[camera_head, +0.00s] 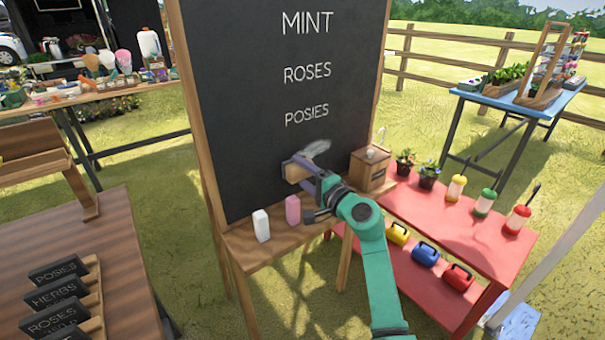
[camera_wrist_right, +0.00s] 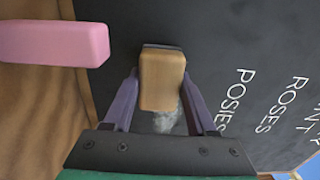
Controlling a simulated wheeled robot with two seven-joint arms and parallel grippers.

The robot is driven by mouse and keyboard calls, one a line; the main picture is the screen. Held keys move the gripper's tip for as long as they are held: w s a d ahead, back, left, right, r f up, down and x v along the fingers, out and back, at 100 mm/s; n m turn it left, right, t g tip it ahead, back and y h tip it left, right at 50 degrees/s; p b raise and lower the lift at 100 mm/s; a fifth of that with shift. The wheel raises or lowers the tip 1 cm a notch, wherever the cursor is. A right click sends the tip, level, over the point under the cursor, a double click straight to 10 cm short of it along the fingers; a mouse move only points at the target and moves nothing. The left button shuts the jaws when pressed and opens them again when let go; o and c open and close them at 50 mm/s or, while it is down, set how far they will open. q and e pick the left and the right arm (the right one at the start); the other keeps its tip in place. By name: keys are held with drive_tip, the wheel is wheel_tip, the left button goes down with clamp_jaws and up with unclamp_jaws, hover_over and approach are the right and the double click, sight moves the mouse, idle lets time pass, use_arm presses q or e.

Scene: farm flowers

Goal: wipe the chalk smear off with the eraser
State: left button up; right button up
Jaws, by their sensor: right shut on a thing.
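The chalkboard (camera_head: 250,120) stands upright in a wooden frame, lettered MINT, ROSES and POSIES. A grey-white chalk smear (camera_head: 318,148) shows below the word POSIES; in the right wrist view part of the smear (camera_wrist_right: 166,121) shows beside and behind the eraser. My right gripper (camera_head: 309,178) is shut on the wood-backed eraser (camera_head: 294,171), which is held at the board, just left of and below the smear. The eraser (camera_wrist_right: 162,80) also shows between both fingers in the right wrist view. I cannot tell whether its dark face touches the board. My left gripper is not in view.
A white block (camera_head: 261,225) and a pink block (camera_head: 292,210) stand on the easel's ledge (camera_head: 250,246). A wooden box (camera_head: 370,170) is right of the board. A red table (camera_head: 440,217) holds potted plants and bottles. A brown table (camera_head: 110,230) is at left.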

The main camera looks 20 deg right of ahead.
drive_tip(key=shift+w+a, duration=0.15)
drive_tip(key=shift+w, duration=0.2)
